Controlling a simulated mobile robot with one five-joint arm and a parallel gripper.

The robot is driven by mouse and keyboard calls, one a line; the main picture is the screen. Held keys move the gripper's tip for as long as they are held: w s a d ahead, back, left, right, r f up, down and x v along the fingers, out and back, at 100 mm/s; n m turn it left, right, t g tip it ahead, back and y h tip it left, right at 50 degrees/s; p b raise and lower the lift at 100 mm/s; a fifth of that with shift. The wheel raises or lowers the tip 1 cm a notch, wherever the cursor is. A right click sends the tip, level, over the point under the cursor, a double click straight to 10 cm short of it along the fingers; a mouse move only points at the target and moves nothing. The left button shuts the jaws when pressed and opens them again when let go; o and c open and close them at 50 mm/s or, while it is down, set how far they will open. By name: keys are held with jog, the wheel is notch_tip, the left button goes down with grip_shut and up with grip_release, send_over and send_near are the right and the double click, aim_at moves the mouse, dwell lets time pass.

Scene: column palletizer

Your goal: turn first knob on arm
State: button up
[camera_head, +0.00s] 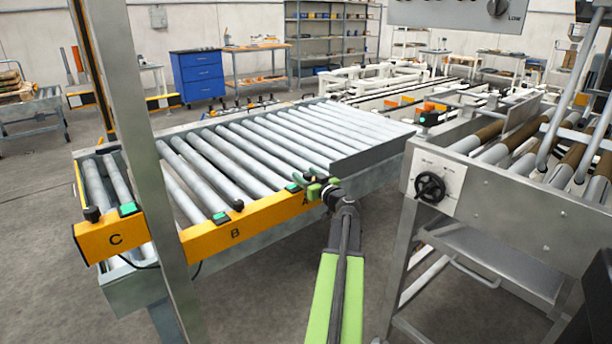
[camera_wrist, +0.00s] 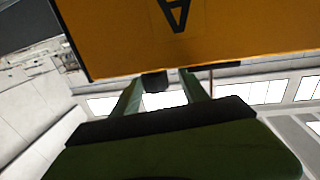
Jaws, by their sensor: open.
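The yellow control panel (camera_head: 283,213) at the end of the roller conveyor carries the letters A and B. Its section A (camera_wrist: 215,38) fills the top of the wrist view, with the letter upside down. A small black knob (camera_wrist: 153,82) juts past the panel's edge there and appears between my green fingers. My gripper (camera_head: 311,186) is at the A end of the panel; it also shows in the wrist view (camera_wrist: 163,80). It is open, with a finger on each side of the knob. I cannot tell whether either finger touches it. In the head view my gripper partly hides section A.
Section B has a black knob (camera_head: 238,205) and a green button (camera_head: 220,217). Panel C (camera_head: 115,240) has another knob (camera_head: 92,213). A grey post (camera_head: 150,130) stands at left. A steel machine with a black handwheel (camera_head: 430,187) stands close at right.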

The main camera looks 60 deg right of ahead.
jog(key=shift+s+d, duration=0.1)
jog(key=shift+s, duration=0.05)
grip_shut()
jog(key=shift+s+d, duration=0.2)
jog(key=shift+s, duration=0.1)
jog(key=shift+w+a, duration=0.15)
jog(key=shift+w, duration=0.15)
jog(key=shift+f+n, duration=0.1)
jog(key=shift+n, duration=0.2)
